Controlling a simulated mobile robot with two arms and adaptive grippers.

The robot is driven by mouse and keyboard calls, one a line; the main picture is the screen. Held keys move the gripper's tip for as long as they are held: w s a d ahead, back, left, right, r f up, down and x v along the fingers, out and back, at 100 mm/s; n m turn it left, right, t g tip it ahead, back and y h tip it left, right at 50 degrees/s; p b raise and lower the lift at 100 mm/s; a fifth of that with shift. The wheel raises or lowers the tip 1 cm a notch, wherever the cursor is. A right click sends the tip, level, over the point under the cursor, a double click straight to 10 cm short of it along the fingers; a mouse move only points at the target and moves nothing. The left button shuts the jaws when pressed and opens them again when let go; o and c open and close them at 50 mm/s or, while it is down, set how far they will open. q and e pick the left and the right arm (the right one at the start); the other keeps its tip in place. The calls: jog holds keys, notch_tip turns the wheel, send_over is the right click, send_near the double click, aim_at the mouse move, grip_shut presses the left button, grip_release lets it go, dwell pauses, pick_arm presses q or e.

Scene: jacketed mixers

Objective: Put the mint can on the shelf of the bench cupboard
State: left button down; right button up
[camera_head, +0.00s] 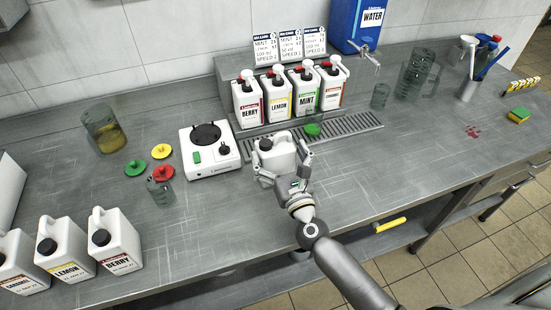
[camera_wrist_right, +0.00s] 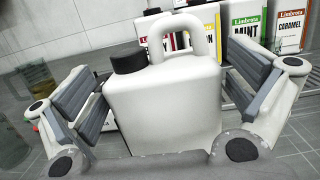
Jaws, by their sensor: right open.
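A white can (camera_head: 283,155) with a black cap and loop handle stands on the bench in front of the drip grate. Its label does not show, so I cannot read whether it is mint. My right gripper (camera_head: 281,163) is open with its fingers on either side of this can. In the right wrist view the can (camera_wrist_right: 165,105) fills the space between the padded fingers, with a gap at least on the left. My left gripper is not in view.
Several labelled pump bottles, including mint (camera_head: 304,92), stand behind the grate (camera_head: 345,125). A white mixer base (camera_head: 210,150) is close left of the can. Lemon (camera_head: 63,250) and berry (camera_head: 115,243) cans stand front left. The bench (camera_head: 420,150) is mostly clear at right.

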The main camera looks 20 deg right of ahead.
jog(key=shift+w+r, duration=0.2)
jog(key=shift+w, duration=1.05)
jog(key=c, duration=1.8)
jog(key=shift+r, duration=0.15)
jog(key=shift+c, duration=0.5)
